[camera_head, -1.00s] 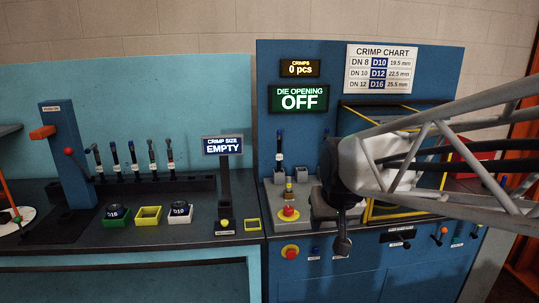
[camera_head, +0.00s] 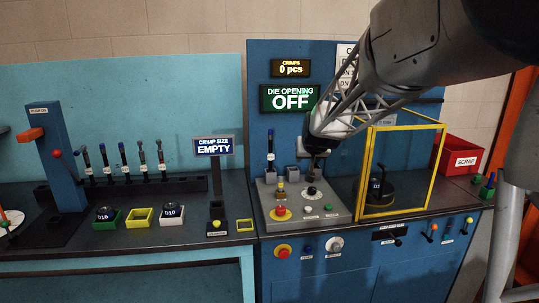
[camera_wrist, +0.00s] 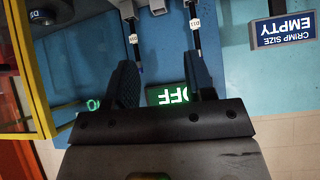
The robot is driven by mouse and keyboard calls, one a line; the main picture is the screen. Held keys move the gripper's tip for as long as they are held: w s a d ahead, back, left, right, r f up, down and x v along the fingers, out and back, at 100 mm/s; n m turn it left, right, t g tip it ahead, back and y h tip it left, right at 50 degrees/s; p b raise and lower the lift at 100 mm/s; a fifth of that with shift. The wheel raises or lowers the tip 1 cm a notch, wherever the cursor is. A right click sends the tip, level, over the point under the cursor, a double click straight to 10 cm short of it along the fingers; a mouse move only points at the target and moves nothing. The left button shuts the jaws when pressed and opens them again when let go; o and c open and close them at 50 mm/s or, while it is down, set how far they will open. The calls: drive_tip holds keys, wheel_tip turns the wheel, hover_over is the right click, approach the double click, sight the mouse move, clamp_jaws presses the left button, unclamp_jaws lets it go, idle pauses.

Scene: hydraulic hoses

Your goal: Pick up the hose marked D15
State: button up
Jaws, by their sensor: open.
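Several upright hoses (camera_head: 124,158) with small white tags stand in a dark rack on the left bench. Another tagged hose (camera_head: 270,148) stands against the blue machine panel. My gripper (camera_head: 314,160) is over the machine's control box, to the right of that hose. In the upside-down wrist view, my open gripper (camera_wrist: 160,88) has nothing visible between its fingers. One tagged hose (camera_wrist: 194,30) is beyond the right finger and a second (camera_wrist: 133,38) beyond the left finger. The tags are too small for me to tell which hose is D15.
A yellow-framed guard (camera_head: 365,172) stands close to the right of my gripper. A red scrap bin (camera_head: 460,153) is behind it to the right. The control box (camera_head: 338,215) with buttons lies below. A crimp size sign (camera_head: 213,146) stands on a post to the left.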

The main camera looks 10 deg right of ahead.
drive_tip(key=w+d+f+t+h, duration=0.1)
drive_tip(key=w+d+f, duration=0.2)
drive_tip(key=w, duration=0.6)
drive_tip(key=w+d+f+m+t+h, duration=0.1)
drive_tip(key=w+d+f, duration=0.3)
drive_tip(key=w, duration=0.6)
drive_tip(key=w+d+f+t+h, duration=0.1)
drive_tip(key=w+d+f+t, duration=0.1)
drive_tip(key=w+d, duration=0.4)
drive_tip(key=w+f, duration=0.1)
drive_tip(key=w, duration=0.2)
drive_tip(key=shift+w+d+f+m, duration=0.3)
drive_tip(key=shift+d+f, duration=0.1)
drive_tip(key=shift+w+f, duration=0.1)
drive_tip(key=shift+x, duration=1.2)
hover_over(315, 167)
drive_tip(key=shift+w+d+f, duration=0.15)
drive_tip(key=shift+w+f, duration=0.05)
drive_tip(key=shift+f, duration=0.3)
drive_tip(key=shift+w+d+f, duration=0.15)
drive_tip(key=shift+w+f, duration=0.05)
drive_tip(key=shift+f, duration=0.35)
drive_tip(key=shift+c, duration=0.3)
